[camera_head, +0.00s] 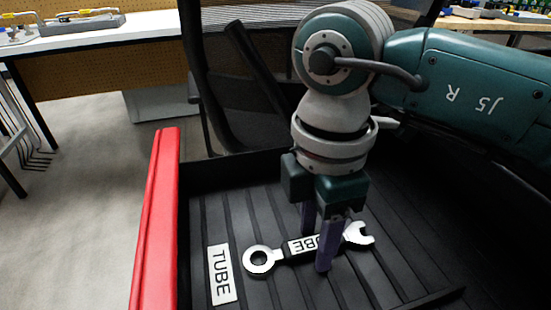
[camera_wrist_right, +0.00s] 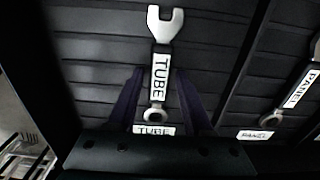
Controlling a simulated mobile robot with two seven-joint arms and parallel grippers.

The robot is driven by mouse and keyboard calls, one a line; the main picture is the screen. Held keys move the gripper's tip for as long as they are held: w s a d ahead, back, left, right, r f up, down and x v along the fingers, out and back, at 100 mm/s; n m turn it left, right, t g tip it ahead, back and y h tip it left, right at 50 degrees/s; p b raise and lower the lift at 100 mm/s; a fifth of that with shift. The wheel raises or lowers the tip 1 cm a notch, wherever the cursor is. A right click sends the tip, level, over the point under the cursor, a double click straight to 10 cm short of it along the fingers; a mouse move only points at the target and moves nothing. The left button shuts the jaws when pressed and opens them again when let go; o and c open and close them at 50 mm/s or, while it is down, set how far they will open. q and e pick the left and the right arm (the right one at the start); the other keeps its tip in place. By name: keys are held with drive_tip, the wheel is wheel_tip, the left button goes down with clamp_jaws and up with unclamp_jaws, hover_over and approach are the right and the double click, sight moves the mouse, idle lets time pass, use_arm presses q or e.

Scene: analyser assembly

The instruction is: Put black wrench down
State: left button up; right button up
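The wrench (camera_head: 285,253) has silver ends and a black handle with a white "TUBE" label. It appears to lie flat on the ribbed floor of the black tray (camera_head: 378,265), with its ring end toward the "TUBE" plate (camera_head: 222,273). My right gripper (camera_head: 317,250) points down with one purple finger on each side of the handle. In the right wrist view the wrench (camera_wrist_right: 160,75) sits between the fingers, with gaps on both sides, so the gripper is open around it. My left gripper is in neither view.
The tray has a red edge (camera_head: 155,220) on its left. In the right wrist view a second wrench labelled "PANEL" (camera_wrist_right: 298,90) lies at the right, near a "PANEL" plate (camera_wrist_right: 256,135). A white-topped bench (camera_head: 90,37) stands at the back left.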

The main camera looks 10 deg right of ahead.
sight(315, 242)
drive_tip(key=shift+o, duration=0.7)
drive_tip(key=shift+r, duration=0.4)
wheel_tip(315, 242, up, 12)
drive_tip(key=p, duration=0.4)
drive_tip(key=shift+f, duration=0.25)
